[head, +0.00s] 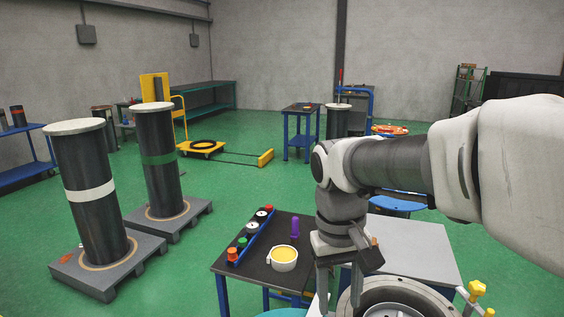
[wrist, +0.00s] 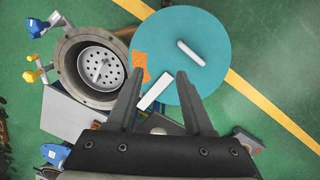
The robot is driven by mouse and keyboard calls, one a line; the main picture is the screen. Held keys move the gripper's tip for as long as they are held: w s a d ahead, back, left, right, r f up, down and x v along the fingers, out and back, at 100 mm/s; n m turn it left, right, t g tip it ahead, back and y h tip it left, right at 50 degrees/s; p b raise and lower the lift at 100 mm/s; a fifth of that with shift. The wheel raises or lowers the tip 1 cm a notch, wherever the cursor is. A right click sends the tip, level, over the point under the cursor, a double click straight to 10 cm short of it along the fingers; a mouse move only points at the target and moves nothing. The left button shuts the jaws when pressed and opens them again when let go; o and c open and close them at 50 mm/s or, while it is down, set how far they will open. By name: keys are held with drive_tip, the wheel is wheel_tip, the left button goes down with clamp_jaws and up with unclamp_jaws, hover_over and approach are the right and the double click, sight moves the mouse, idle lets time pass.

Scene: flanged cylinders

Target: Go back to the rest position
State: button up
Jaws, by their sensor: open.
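My gripper (head: 338,290) hangs pointing down in the head view, at the lower middle, left of an open flanged cylinder (head: 352,300). In the wrist view my gripper (wrist: 156,78) has its two dark fingers spread apart. A white bar shows in the gap between them, over the near edge of a teal round disc (wrist: 205,85); I cannot tell whether the fingers touch it. The disc carries a pale handle-like bar (wrist: 194,51). The open cylinder (wrist: 68,70) is left of the fingers, with a perforated plate (wrist: 100,67) inside. An orange patch (wrist: 139,66) lies between cylinder and disc.
Behind my gripper stands a dark table (head: 258,272) with a yellow-filled cup (head: 284,259), a purple object (head: 295,227) and a blue rack of coloured knobs. Yellow clamps (head: 477,288) stick out at the cylinder's right. Two tall black cylinders stand on grey pallets at left. Green floor is free between.

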drive_tip(key=s+d+r+m+t+p, duration=0.1)
drive_tip(key=s+d+r+t, duration=0.2)
drive_tip(key=s, duration=0.6)
drive_tip(key=shift+s+d+m+t+y, duration=0.2)
drive_tip(key=shift+d+m+t+y, duration=0.2)
drive_tip(key=shift+d+t, duration=0.75)
